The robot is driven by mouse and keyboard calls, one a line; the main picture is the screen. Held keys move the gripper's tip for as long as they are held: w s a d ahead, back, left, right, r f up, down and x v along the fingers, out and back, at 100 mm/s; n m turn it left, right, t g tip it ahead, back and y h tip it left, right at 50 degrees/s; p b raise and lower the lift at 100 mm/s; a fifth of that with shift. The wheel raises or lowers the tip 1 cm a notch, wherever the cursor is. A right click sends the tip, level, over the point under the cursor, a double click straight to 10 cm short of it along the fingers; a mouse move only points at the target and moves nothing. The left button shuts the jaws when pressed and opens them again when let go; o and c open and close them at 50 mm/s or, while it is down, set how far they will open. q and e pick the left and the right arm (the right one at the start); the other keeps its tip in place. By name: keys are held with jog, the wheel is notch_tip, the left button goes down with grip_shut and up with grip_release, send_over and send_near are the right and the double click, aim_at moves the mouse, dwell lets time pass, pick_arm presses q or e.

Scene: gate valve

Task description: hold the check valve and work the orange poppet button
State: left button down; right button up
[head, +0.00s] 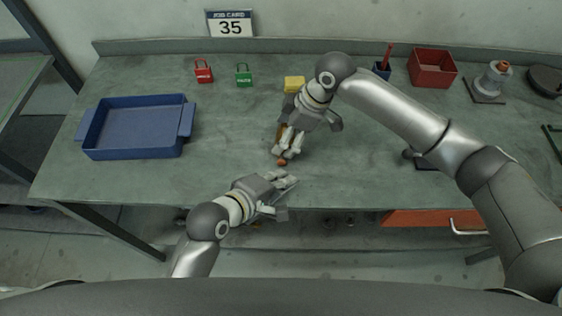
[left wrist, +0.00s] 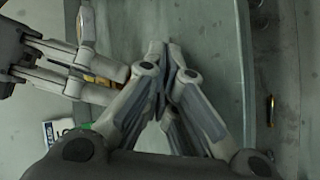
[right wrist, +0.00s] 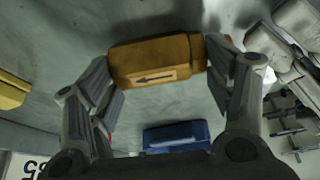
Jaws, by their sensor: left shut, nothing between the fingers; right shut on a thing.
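The check valve (right wrist: 155,60) is a brass-coloured block with a black arrow on a pale label. My right gripper (head: 287,150) is shut on it, one finger at each end in the right wrist view. In the head view the fingers hide most of the valve. An orange-brown tip, likely the poppet button (head: 282,162), shows just below those fingers. My left gripper (head: 292,180) is shut and empty, a little below and right of that tip, apart from it. In the left wrist view its fingertips (left wrist: 166,55) meet, with brass (left wrist: 100,80) between the other gripper's fingers at left.
A blue tray (head: 137,153) stands at the left of the bench. Red (head: 204,75) and green (head: 243,77) padlock-like tags and a yellow block (head: 294,85) lie at the back. A red bin (head: 432,68) and a flanged fitting (head: 487,84) stand back right. The bench's front edge is close to my left gripper.

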pick_arm(q)
jog(key=shift+w, duration=0.1)
jog(key=shift+w, duration=0.35)
jog(key=shift+w, duration=0.25)
dwell(0.6)
jog(key=shift+w, duration=0.65)
pick_arm(e)
jog(key=shift+s+a, duration=0.15)
jog(key=shift+s, duration=0.05)
pick_arm(q)
jog(key=shift+s+r, duration=0.1)
jog(key=shift+s, duration=0.05)
pick_arm(e)
jog(key=shift+f, duration=0.1)
pick_arm(q)
jog(key=shift+s, duration=1.25)
pick_arm(e)
jog(key=shift+w, duration=0.1)
pick_arm(q)
jog(key=shift+s+a, duration=0.15)
jog(key=shift+s, duration=1.1)
jog(key=shift+s+a, duration=0.15)
jog(key=shift+s, duration=1.1)
pick_arm(e)
jog(key=shift+d, duration=0.2)
jog(key=shift+f, duration=0.1)
